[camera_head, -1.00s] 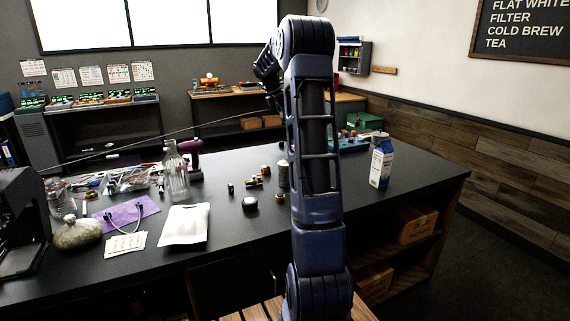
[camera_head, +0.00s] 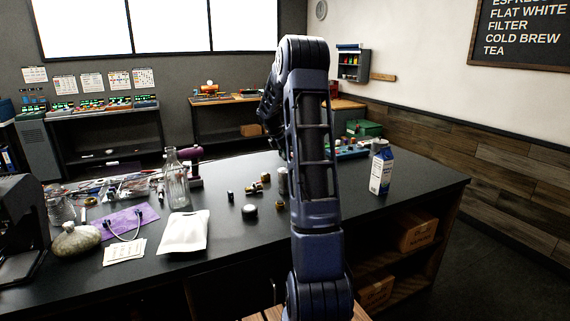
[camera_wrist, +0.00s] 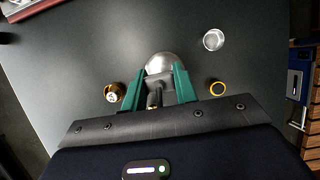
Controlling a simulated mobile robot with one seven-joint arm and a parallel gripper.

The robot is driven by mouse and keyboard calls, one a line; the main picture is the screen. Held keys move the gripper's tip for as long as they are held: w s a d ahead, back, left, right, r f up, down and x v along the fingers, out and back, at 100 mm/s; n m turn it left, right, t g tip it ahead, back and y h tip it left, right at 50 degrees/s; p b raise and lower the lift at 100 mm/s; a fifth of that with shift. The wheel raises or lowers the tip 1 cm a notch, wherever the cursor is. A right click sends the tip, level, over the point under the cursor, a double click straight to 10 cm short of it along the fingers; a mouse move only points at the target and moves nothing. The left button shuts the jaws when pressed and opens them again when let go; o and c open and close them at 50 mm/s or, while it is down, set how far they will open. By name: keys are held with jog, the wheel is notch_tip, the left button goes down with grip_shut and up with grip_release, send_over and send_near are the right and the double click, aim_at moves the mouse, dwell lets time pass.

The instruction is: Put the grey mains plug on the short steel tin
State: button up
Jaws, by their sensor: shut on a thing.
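In the wrist view my gripper (camera_wrist: 160,90) has its green fingers closed on the grey mains plug (camera_wrist: 160,82), a small grey body with a brass-coloured part below it. A round steel top (camera_wrist: 165,62) shows just beyond the fingertips; the plug and fingers overlap its near edge, and I cannot tell whether they touch. A second round steel piece (camera_wrist: 213,40) stands apart, up and to the right. I cannot tell for sure which is the short steel tin. In the head view my gripper is hidden behind my arm; a low round tin (camera_head: 250,212) shows on the bench.
A brass part (camera_wrist: 114,92) and a brass ring (camera_wrist: 217,88) flank the fingers. In the head view, a grey cylinder (camera_head: 282,180) stands beside my arm, a milk carton (camera_head: 381,170) to the right, a glass bottle (camera_head: 178,185) and white pouch (camera_head: 184,232) to the left.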

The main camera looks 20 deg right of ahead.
aim_at(284, 158)
jog(key=shift+f, duration=2.2)
jog(key=o, duration=1)
jog(key=shift+f, duration=0.1)
jog(key=shift+c, duration=0.2)
